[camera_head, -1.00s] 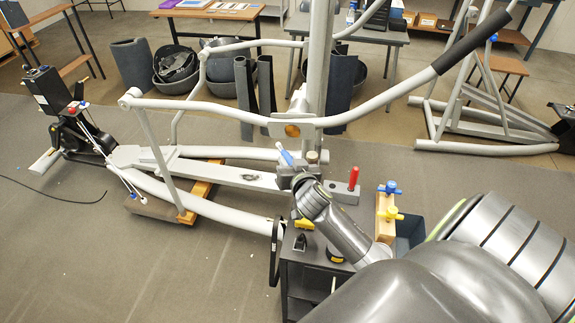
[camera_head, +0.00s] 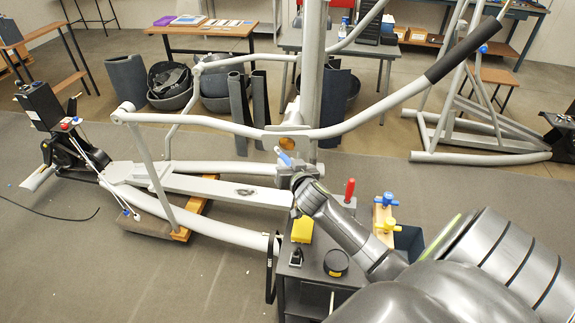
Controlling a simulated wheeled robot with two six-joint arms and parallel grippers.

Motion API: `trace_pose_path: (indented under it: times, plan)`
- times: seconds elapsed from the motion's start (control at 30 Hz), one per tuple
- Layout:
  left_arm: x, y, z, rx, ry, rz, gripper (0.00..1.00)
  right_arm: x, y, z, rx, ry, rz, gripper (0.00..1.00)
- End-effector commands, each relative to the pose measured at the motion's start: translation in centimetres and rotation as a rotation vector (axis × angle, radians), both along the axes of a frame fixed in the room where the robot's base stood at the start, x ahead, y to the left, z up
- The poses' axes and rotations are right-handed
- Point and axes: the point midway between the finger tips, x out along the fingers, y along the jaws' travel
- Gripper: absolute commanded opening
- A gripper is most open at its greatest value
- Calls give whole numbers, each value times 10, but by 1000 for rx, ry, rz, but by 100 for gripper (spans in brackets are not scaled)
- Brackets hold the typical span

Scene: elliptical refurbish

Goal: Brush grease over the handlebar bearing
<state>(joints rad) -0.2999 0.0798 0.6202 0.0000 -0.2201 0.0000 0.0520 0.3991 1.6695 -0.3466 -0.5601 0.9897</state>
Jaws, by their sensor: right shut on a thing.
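The handlebar bearing shows as a brass-coloured disc (camera_head: 295,145) in the grey plate of the long handlebar arm (camera_head: 215,126), beside the upright post. My right gripper (camera_head: 289,169) is below the bearing and apart from it in the picture. It is shut on a slim blue-and-white thing (camera_head: 284,158), apparently the brush, tilted with its blue end up and left. The fingertips are small and partly hidden, and I cannot make out bristles. A round black tin (camera_head: 336,263) with a yellowish side sits on the dark cart. My left gripper is out of view.
The dark cart (camera_head: 300,272) also carries a yellow block (camera_head: 302,230) and a red-handled tool (camera_head: 349,190). A wooden block with blue and yellow clamps (camera_head: 383,213) stands to the right. The elliptical frame (camera_head: 215,187) fills the middle left.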

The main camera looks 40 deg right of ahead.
Motion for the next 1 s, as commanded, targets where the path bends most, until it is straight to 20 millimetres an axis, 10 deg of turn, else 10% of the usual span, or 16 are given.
trace_pose_path:
  times: [1.0]
  plan:
    - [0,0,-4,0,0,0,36,10,-12,0,-1,0,0,0]
